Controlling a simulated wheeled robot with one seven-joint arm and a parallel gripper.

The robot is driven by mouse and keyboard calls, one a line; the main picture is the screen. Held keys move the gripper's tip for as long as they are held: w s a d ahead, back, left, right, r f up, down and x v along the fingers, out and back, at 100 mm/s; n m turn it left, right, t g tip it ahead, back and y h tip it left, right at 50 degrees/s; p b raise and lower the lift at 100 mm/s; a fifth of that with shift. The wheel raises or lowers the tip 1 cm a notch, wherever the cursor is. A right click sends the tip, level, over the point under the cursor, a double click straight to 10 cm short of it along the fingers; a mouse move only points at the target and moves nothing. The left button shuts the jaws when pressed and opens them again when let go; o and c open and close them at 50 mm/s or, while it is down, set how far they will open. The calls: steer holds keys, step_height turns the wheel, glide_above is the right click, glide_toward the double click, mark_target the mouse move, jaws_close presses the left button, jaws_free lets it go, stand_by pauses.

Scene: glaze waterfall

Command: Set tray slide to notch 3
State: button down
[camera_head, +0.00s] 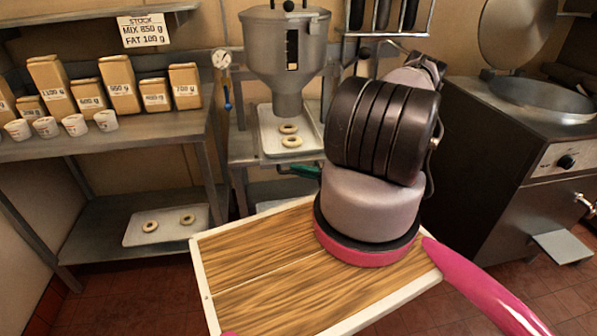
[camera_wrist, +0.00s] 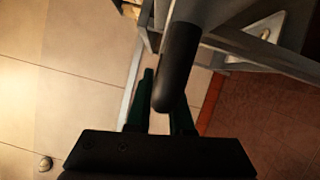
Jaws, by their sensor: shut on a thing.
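The tray (camera_head: 270,146) lies on a metal stand under the grey hopper (camera_head: 285,55). Two pale rings of dough (camera_head: 290,135) rest on it below the nozzle. My gripper's green finger (camera_head: 305,172) shows just in front of the tray, with the rest hidden behind my arm. In the wrist view, my gripper (camera_wrist: 164,98) is shut on a dark, round-ended handle (camera_wrist: 180,60) on a grey bar. I cannot tell from the views how the handle joins the tray slide. No notch marks can be read.
A gauge (camera_head: 221,59) and a blue-handled lever (camera_head: 227,100) are left of the hopper. A shelf (camera_head: 150,146) with bags and cups stands left. A lower tray (camera_head: 135,233) holds two rings. A fryer (camera_head: 540,130) stands right.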

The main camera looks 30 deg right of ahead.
steer(key=shift+s, duration=0.1)
stand_by(0.7)
steer(key=s+a, duration=0.3)
steer(key=s, duration=0.7)
steer(key=shift+s, duration=0.2)
steer(key=c, duration=0.8)
jaws_free()
steer(key=v, duration=1)
steer(key=shift+s+d, duration=0.2)
steer(key=shift+d, duration=0.1)
